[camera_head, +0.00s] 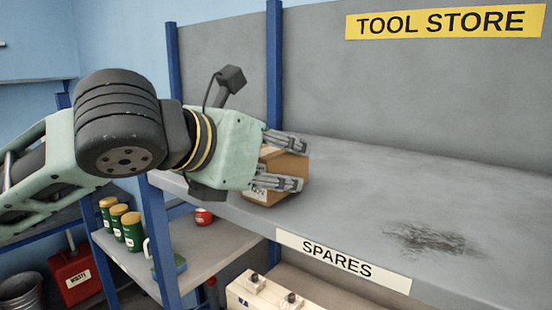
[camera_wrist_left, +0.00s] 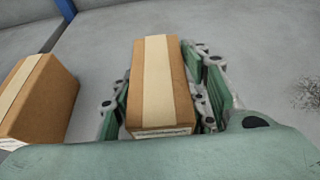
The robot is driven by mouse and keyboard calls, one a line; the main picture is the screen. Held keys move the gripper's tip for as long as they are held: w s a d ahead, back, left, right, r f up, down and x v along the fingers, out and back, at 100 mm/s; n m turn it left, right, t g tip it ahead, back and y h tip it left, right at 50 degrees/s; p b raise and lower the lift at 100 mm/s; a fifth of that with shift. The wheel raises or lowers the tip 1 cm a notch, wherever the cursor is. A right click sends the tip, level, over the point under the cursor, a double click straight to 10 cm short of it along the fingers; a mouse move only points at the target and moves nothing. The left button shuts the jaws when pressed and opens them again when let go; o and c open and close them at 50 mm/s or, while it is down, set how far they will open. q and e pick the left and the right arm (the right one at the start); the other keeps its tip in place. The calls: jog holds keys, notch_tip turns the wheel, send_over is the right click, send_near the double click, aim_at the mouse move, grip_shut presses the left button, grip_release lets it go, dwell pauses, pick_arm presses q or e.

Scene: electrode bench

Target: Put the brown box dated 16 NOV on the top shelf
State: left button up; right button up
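A brown cardboard box (camera_head: 291,163) with a pale tape strip and a white label is at the SPARES shelf (camera_head: 350,190), the upper board in view. My left gripper (camera_head: 288,163) has its fingers on both sides of this box, and they look closed against it. In the left wrist view the box (camera_wrist_left: 160,85) lies between the fingers (camera_wrist_left: 162,95). A second brown taped box (camera_wrist_left: 42,98) is to its left, apart from it. No date is readable on either box. I cannot tell whether the held box touches the shelf. My right gripper is not in view.
A pale case (camera_head: 262,295) is below the SPARES sign (camera_head: 342,262). The shelf is clear to the right, with a dark scuff (camera_head: 432,240). A blue post (camera_head: 274,65) stands behind.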

pick_arm(q)
jog(key=o, duration=0.4)
jog(key=shift+c, duration=0.2)
jog(key=shift+w, duration=0.1)
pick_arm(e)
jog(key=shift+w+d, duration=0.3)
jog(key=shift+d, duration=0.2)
pick_arm(q)
jog(key=shift+r, duration=0.15)
jog(key=shift+s+a+r, duration=0.1)
jog(key=shift+s+a, duration=0.05)
jog(key=shift+s, duration=0.1)
jog(key=b+v, duration=0.3)
jog(key=v, duration=0.8)
jog(key=shift+s+b, duration=0.2)
jog(key=shift+b, duration=0.15)
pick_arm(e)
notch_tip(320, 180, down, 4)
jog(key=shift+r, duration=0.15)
pick_arm(q)
jog(key=shift+a, duration=0.15)
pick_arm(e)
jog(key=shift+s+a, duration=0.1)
